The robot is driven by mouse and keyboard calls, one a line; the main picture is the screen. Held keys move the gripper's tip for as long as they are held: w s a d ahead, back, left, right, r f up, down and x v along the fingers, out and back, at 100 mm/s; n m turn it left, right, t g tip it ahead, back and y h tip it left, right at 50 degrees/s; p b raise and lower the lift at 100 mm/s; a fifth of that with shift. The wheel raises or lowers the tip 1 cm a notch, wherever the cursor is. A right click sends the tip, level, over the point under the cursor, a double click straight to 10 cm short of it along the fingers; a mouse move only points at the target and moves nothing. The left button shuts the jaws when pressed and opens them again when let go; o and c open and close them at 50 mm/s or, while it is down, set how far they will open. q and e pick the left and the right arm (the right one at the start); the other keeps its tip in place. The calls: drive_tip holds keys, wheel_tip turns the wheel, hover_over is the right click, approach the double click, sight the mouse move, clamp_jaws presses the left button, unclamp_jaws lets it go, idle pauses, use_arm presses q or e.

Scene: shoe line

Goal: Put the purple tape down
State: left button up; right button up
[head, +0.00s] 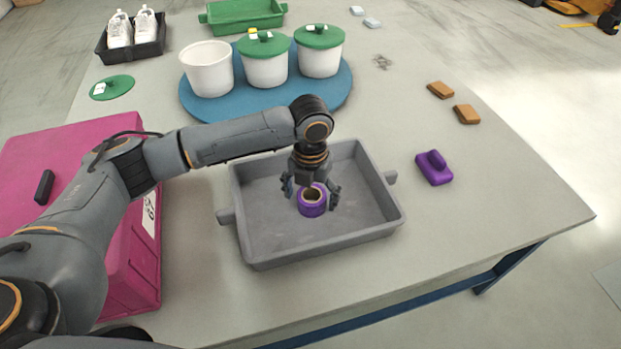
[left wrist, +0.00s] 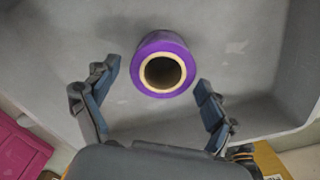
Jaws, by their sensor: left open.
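The purple tape (head: 312,207) is a roll with a pale core, lying flat in the grey tray (head: 248,228). In the left wrist view the purple tape (left wrist: 163,92) lies just beyond the fingertips, with its round hole facing the camera. My left gripper (head: 311,196) is open over the tray, with its fingers spread to either side of the roll. In the left wrist view my left gripper (left wrist: 158,78) shows a clear gap between each finger and the roll. My right gripper is not in view.
A pink box (head: 128,265) stands left of the tray. White pots (head: 208,72) stand on a round blue mat (head: 200,104) behind it. Table right of the tray is mostly clear.

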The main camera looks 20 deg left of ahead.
use_arm(q)
wheel_tip(320, 180, up, 11)
drive_tip(key=p, duration=0.2)
drive_tip(key=shift+r, duration=0.15)
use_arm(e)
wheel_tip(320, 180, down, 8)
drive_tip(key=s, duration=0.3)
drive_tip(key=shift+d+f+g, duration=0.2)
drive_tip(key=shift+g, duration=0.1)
